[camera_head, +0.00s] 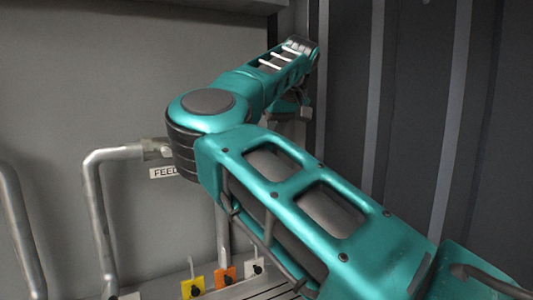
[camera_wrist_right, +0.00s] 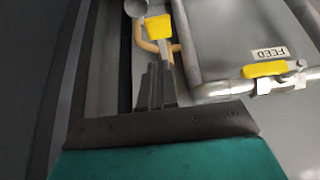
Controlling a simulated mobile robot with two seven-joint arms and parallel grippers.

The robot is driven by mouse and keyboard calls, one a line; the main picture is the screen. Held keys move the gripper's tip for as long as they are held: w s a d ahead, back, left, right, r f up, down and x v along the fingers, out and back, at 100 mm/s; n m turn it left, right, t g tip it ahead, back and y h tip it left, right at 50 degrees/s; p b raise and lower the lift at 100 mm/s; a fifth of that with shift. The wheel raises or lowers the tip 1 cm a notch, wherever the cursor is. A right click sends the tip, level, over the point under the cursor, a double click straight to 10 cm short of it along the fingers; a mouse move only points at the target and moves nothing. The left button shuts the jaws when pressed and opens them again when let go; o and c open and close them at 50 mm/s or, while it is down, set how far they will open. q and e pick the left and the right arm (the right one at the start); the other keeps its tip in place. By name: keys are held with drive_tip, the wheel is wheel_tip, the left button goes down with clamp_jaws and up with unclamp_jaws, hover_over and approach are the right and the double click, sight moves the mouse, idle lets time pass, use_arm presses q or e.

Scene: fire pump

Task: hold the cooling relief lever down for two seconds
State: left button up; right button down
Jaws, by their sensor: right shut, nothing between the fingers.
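A yellow lever (camera_wrist_right: 159,27) with a curved brass-coloured pipe (camera_wrist_right: 150,45) beside it is at the top of the right wrist view. No label on it can be read, so I cannot tell for sure that it is the cooling relief lever. My right gripper (camera_wrist_right: 157,68) is shut and empty, its fingertips pointing toward this lever; a small gap shows between them in the picture. In the head view my right arm reaches across and hides this lever. My left gripper is not in view.
A second yellow handle (camera_wrist_right: 265,69) sits on a grey pipe (camera_wrist_right: 215,90) by the FEED label (camera_wrist_right: 268,54). In the head view, yellow (camera_head: 193,287), orange (camera_head: 225,277) and white (camera_head: 254,268) tags stand low by the wall. A grey bent pipe (camera_head: 100,220) stands left.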

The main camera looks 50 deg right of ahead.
drive_tip(key=shift+w+v, duration=0.25)
drive_tip(key=shift+v, duration=1)
